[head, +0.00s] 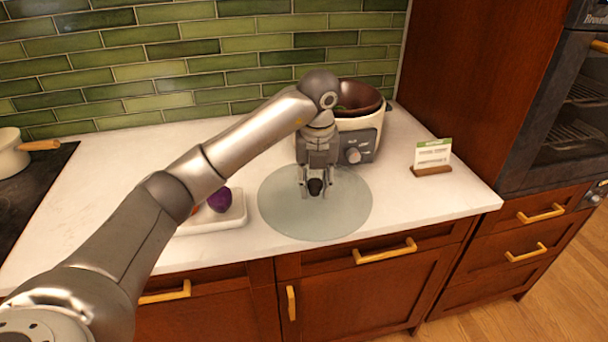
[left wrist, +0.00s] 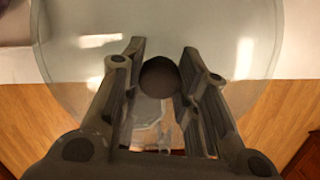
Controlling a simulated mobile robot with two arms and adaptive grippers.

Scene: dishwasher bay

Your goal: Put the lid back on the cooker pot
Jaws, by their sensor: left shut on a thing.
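The lid (head: 345,213) is a round, clear glass disc with a dark round knob (head: 315,186). In the head view it is at the counter's front, in front of the cooker pot (head: 368,124). My left gripper (head: 316,188) points down and is shut on the knob. In the left wrist view the knob (left wrist: 159,76) sits between the two fingers and the glass lid (left wrist: 75,65) spreads around them. I cannot tell whether the lid touches the counter. The cooker is white with a grey front and dial; its dark inner bowl (head: 358,97) is open on top, partly hidden behind my arm.
A white tray (head: 238,219) with a purple vegetable (head: 219,199) stands left of the lid. A small sign on a wooden base (head: 432,158) stands to the right. A pot (head: 12,153) sits on the dark hob at far left. A tall oven cabinet (head: 490,90) bounds the right side.

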